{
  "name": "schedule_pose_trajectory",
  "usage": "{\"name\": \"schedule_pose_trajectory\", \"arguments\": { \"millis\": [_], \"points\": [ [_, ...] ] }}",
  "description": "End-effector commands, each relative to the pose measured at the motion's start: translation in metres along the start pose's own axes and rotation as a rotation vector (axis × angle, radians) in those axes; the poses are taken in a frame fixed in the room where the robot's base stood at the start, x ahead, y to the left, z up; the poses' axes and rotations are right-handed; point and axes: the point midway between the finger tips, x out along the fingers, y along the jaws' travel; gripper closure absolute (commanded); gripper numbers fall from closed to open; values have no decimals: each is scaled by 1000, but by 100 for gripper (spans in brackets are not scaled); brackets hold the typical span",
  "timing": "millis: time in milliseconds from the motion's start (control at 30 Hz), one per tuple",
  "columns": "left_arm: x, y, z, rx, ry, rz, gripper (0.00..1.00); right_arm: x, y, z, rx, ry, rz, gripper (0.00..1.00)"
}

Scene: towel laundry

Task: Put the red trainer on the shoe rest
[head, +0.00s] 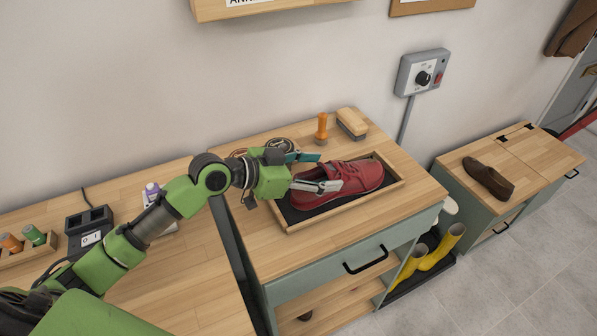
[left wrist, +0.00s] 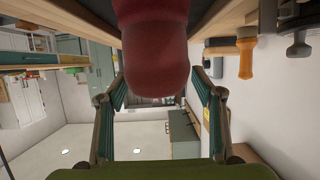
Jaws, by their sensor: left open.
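The red trainer (head: 358,177) sits in a shallow wooden tray with a dark mat (head: 400,183), on top of the green cabinet. I cannot tell whether this tray is the shoe rest. My left gripper (head: 328,172) is open at the trainer's left end, one finger at its near side and one at its far side. In the left wrist view, the trainer (left wrist: 153,50) comes down from the top between the two spread fingers of my left gripper (left wrist: 160,80). Whether the fingers touch it is unclear. My right gripper is not in view.
A brown shoe (head: 488,177) lies on the right cabinet. Yellow boots (head: 440,248) stand low between the cabinets. The cabinet top in front of the tray is clear.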

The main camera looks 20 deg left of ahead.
Motion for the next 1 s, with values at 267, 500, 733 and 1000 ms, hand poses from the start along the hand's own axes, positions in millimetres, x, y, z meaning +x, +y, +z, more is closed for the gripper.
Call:
{"name": "schedule_pose_trajectory", "arguments": {
  "millis": [267,500,733,1000],
  "points": [
    [-54,0,4,2,-5,0,39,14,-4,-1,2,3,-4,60],
    [-78,0,2,0,-2,0,39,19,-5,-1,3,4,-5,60],
    [-83,0,0,0,0,1,39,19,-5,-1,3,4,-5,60],
    [-83,0,0,0,0,1,39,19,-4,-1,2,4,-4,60]
  ]
}}
